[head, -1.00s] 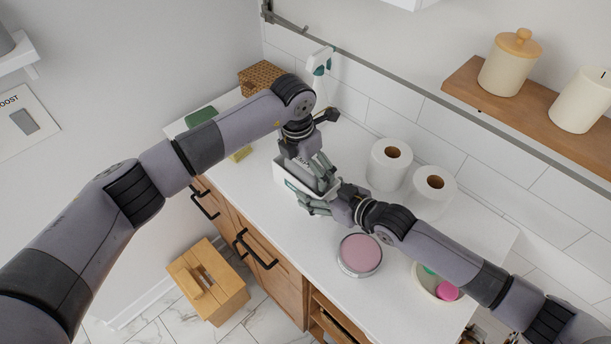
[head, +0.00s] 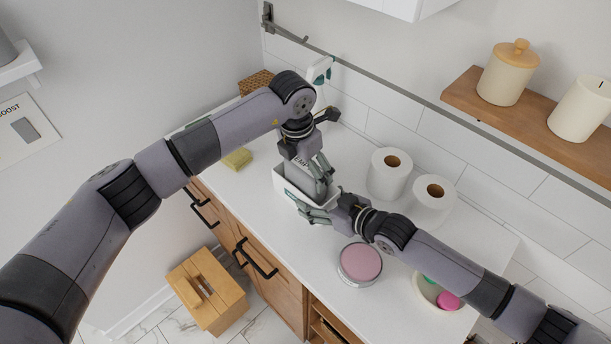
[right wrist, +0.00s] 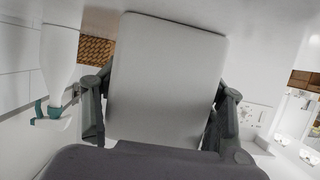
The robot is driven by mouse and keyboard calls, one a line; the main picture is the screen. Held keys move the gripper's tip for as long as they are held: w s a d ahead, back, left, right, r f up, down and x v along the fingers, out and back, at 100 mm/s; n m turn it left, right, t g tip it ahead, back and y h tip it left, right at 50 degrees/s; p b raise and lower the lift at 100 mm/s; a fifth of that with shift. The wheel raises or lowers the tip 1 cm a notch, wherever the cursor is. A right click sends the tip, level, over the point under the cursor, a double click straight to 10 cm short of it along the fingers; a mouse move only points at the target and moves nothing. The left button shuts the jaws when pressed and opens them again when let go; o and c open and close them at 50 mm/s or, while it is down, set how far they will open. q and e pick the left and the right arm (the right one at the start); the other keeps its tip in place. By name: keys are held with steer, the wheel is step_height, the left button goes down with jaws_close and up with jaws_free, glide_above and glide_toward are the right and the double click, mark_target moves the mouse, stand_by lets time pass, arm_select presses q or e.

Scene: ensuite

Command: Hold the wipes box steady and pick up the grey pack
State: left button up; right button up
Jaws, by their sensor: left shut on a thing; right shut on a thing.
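The white wipes box (head: 281,183) with a teal mark stands on the white counter. My right gripper (head: 322,211) is shut on its right end. In the right wrist view a broad pale face of the box (right wrist: 166,75) fills the space between my right fingers. My left gripper (head: 318,178) points down over the box's open top and is shut on the grey pack (head: 300,162). The fingers hide most of the pack. I cannot tell whether its lower edge is clear of the box.
Two toilet rolls (head: 389,175) stand to the right. A pink-topped tin (head: 360,263) and a round dish (head: 424,291) are nearer the front. A yellow sponge (head: 237,158) lies to the left. A spray bottle (head: 320,72) and a woven basket (head: 256,82) stand behind.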

arm_select(q)
step_height(320, 180, up, 8)
steer(key=shift+f, duration=0.25)
arm_select(e)
steer(key=shift+f, duration=0.1)
steer(key=o, duration=1.4)
steer(key=v, duration=1.1)
steer(key=shift+s+d+r, duration=0.3)
